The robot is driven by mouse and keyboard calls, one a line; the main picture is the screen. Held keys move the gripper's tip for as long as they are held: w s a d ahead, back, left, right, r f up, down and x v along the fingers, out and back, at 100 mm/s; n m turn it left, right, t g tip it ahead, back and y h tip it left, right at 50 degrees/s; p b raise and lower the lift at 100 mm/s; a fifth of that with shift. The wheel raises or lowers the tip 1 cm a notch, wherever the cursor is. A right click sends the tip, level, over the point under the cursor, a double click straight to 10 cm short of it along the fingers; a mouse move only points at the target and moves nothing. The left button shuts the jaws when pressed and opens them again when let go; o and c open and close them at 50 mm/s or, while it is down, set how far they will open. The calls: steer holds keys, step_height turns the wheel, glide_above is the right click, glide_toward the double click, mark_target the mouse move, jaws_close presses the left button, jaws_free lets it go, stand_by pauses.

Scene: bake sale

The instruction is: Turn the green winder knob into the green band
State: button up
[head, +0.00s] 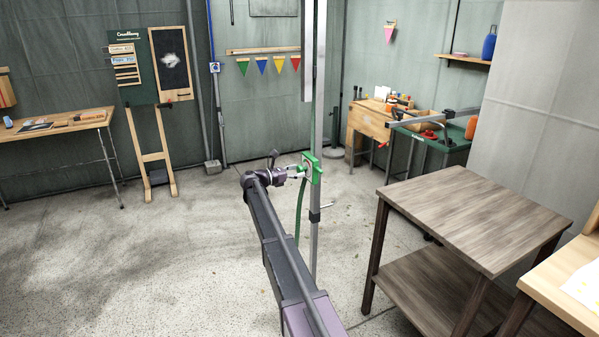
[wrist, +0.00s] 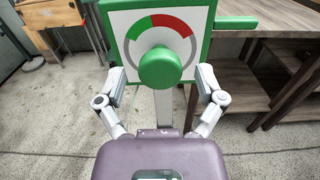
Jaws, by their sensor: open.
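The green winder knob (wrist: 160,68) is a round disc at the centre of a white dial plate with a green frame (wrist: 113,42). Around it runs a ring with a green band (wrist: 139,27), a red band (wrist: 172,24) and grey parts. In the head view the green winder (head: 311,168) is fixed on an upright metal post. My gripper (wrist: 160,80) is open, one finger on each side of the knob and apart from it. It also shows at the winder in the head view (head: 300,171). No pointer mark on the knob is visible.
A dark wooden table (head: 475,215) with a lower shelf stands right of the post. Workbenches stand at the back. The concrete floor on the left is clear.

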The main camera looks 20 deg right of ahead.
steer(key=shift+d, duration=0.45)
steer(key=c, duration=1.2)
steer(key=shift+o, duration=0.2)
steer(key=shift+m, duration=0.4)
steer(key=m, duration=0.6)
steer(key=shift+d, duration=0.1)
steer(key=m, duration=0.6)
steer(key=shift+w, duration=0.1)
steer(key=m, duration=0.6)
steer(key=shift+r+m, duration=0.15)
steer(key=shift+m, duration=0.15)
steer(key=m, duration=0.6)
steer(key=shift+m, duration=0.4)
